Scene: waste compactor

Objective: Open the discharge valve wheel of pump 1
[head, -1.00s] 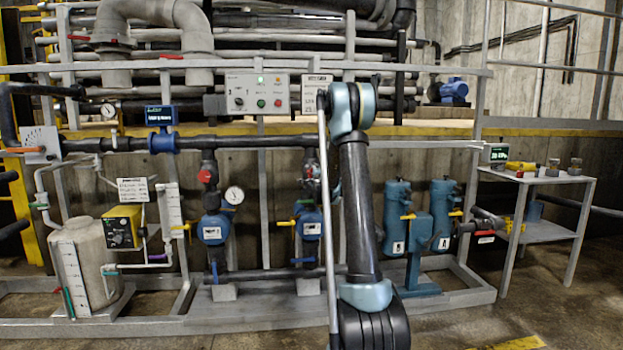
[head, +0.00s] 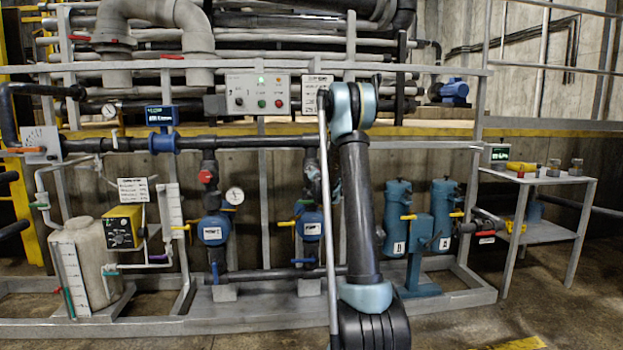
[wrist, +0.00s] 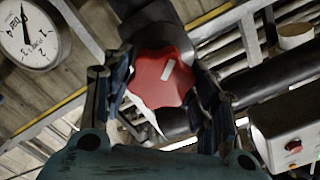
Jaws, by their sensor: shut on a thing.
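The red lobed valve wheel (wrist: 162,78) with a white mark fills the middle of the wrist view. My gripper (wrist: 168,100) has its fingers on both sides of the wheel and is shut on it. In the head view, my arm hides most of the gripper and the wheel it holds. Another red wheel (head: 205,176) sits on the left pump's riser, with no gripper on it. The left pump (head: 213,230) and the right pump (head: 310,224) are blue and stand on the skid.
A round gauge (head: 234,195) is beside the left riser; a gauge (wrist: 33,35) also shows in the wrist view. A control box (head: 257,94) hangs above the pipe. Dark pipes and grey frame rails crowd the wheel. Blue filter housings (head: 397,220) stand to the right.

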